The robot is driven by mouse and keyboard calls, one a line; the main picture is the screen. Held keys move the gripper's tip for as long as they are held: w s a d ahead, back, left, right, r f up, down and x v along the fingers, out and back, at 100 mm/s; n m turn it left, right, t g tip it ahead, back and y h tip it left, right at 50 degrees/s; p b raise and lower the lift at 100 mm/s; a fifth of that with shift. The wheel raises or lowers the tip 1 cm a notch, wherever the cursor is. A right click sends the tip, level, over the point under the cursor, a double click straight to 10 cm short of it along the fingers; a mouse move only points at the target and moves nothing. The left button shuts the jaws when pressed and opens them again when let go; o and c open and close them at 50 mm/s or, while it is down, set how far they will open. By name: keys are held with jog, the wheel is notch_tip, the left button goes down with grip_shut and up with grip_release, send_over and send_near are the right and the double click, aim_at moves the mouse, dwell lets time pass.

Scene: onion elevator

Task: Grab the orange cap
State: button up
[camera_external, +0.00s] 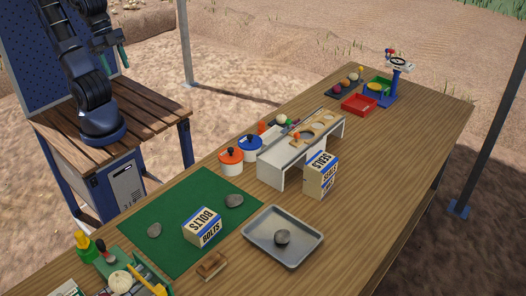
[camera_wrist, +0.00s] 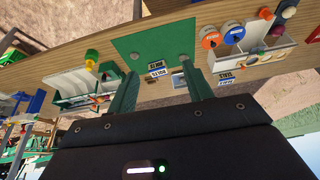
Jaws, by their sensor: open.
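The orange cap (camera_external: 231,156) sits on a white round canister (camera_external: 231,168) at the right edge of the green mat. In the wrist view the orange cap (camera_wrist: 211,40) shows at the upper right, beyond the right finger. My gripper (camera_external: 114,58) is raised over the wooden side stand at the upper left, well away from the cap. In the wrist view my gripper (camera_wrist: 160,76) has its two green fingers apart with nothing between them.
A blue-lidded canister (camera_external: 249,143) stands right beside the orange-capped one, with a white rack (camera_external: 300,153) to its right. A BOLTS box (camera_external: 203,227) and grey stones lie on the green mat (camera_external: 175,218). A metal tray (camera_external: 283,237) is nearer the front.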

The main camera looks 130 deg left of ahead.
jog(key=w+a+m+g, duration=0.1)
jog(key=w+a+m, duration=0.1)
jog(key=w+a, duration=0.75)
jog(key=m+g, duration=0.3)
jog(key=m, duration=0.2)
send_over(262, 123)
jog(key=a, duration=0.1)
notch_tip(262, 123, down, 26)
notch_tip(262, 123, down, 5)
jog(key=shift+f, duration=0.15)
jog(key=shift+s+d+f, duration=0.1)
jog(key=shift+d+f, duration=0.15)
jog(key=shift+f, duration=1.05)
jog(key=shift+d+f, duration=0.2)
jog(key=shift+f, duration=1.1)
jog(key=c, duration=1.1)
